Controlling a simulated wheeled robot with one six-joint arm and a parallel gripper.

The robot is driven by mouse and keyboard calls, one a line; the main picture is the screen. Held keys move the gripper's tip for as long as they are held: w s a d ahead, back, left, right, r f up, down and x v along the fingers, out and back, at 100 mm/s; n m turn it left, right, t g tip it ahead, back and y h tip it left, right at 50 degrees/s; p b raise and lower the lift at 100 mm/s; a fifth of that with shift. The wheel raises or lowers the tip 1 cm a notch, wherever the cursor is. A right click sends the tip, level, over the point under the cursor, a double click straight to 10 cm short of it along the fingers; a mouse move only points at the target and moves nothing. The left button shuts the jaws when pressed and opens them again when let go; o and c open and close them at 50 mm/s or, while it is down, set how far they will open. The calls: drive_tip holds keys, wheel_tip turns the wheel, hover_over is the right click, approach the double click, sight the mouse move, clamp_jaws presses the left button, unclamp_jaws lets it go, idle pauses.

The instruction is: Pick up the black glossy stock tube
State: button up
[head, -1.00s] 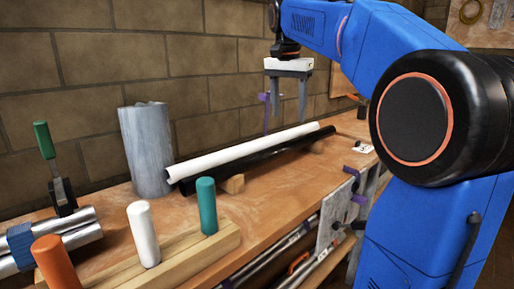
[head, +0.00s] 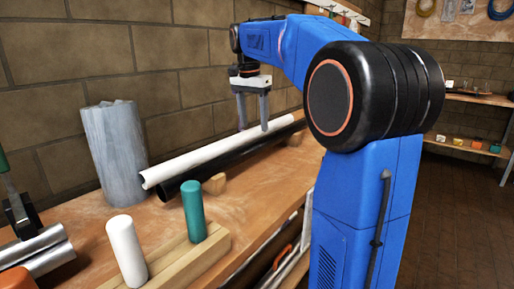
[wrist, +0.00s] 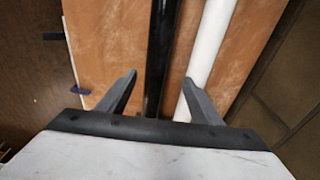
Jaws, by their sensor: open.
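The black glossy stock tube (head: 233,155) lies along the bench, propped on small wooden blocks, in front of a white tube (head: 215,152) that runs beside it. My gripper (head: 253,128) hangs above the two tubes, open and empty, fingers pointing down. In the wrist view the black tube (wrist: 161,50) passes between my two fingers (wrist: 158,85). The white tube (wrist: 207,45) lies to its right, close to the right finger. In the head view I cannot tell exactly how high the fingertips are above the tubes.
A grey cylinder (head: 118,145) stands behind the tubes' near end. A wooden rack (head: 170,262) with a white peg (head: 127,250) and a teal peg (head: 193,212) is in front. Metal pipes (head: 42,255) lie at left. A brick wall (head: 180,85) rises behind the bench (head: 262,205).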

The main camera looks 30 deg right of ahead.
sight(257, 140)
drive_tip(key=shift+s+d+f, duration=0.1)
drive_tip(key=shift+d+f, duration=0.1)
drive_tip(key=shift+f, duration=1)
drive_tip(key=shift+d+f, duration=0.15)
drive_tip(key=shift+f, duration=1.1)
drive_tip(key=shift+s+d+f, duration=0.1)
drive_tip(key=shift+d+f, duration=0.1)
drive_tip(key=shift+f, duration=1)
clamp_jaws()
